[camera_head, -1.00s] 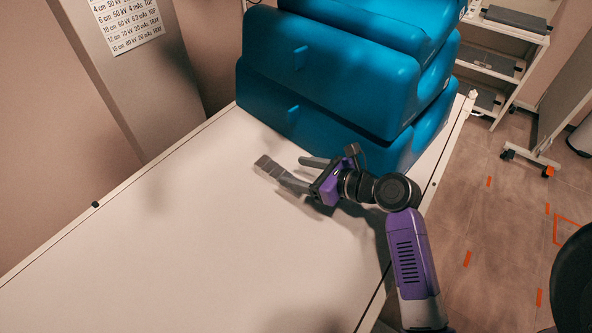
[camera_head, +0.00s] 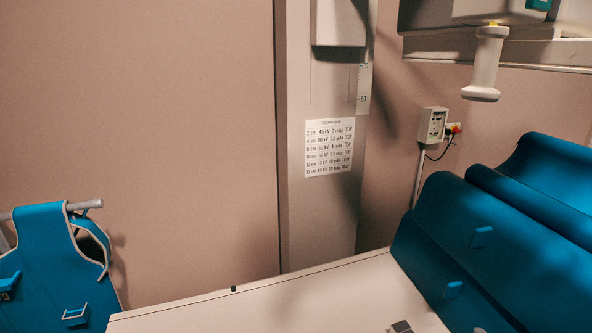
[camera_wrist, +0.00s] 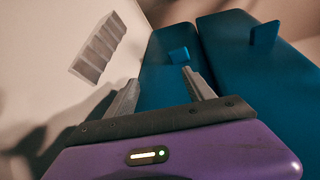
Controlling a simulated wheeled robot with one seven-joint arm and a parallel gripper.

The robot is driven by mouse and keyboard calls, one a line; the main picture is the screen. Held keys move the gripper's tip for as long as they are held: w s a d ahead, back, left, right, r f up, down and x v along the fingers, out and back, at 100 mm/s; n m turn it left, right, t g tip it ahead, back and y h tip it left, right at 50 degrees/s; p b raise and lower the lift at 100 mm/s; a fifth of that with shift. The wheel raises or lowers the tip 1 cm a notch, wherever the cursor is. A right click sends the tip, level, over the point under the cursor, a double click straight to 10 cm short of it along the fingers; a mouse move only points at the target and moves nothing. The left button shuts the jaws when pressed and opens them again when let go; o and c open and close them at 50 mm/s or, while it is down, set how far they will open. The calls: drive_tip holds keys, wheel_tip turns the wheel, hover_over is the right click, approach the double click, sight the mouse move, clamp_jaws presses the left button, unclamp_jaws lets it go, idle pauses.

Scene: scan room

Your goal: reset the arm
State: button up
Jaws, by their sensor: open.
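My gripper (camera_wrist: 159,76) shows in the wrist view, with its purple body below and two grey fingers spread apart. Nothing is between the fingers. A blue cushion (camera_wrist: 165,85) lies behind and beyond them, and I cannot tell whether the right finger touches it. A small grey ribbed block (camera_wrist: 98,48) lies on the white table beyond the left finger, apart from it. In the head view the arm is out of frame. Only a small grey piece (camera_head: 400,327), probably this block, shows at the bottom edge.
Blue cushions (camera_head: 475,240) are stacked on the right of the white table (camera_head: 300,305). A grey column (camera_head: 320,220) with a printed chart (camera_head: 329,147) stands behind it. A wall box (camera_head: 432,124) and a hanging white handle (camera_head: 486,65) are at upper right. A blue apron (camera_head: 45,260) hangs at left.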

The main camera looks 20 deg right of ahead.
drive_tip(key=s+a+r+n+y, duration=0.1)
drive_tip(key=s+a+n+y, duration=0.5)
drive_tip(key=s+a+n, duration=1.6)
drive_tip(key=a+n, duration=0.2)
drive_tip(key=shift+a+r+n, duration=0.2)
drive_tip(key=shift+a+n, duration=0.1)
drive_tip(key=shift+c, duration=0.4)
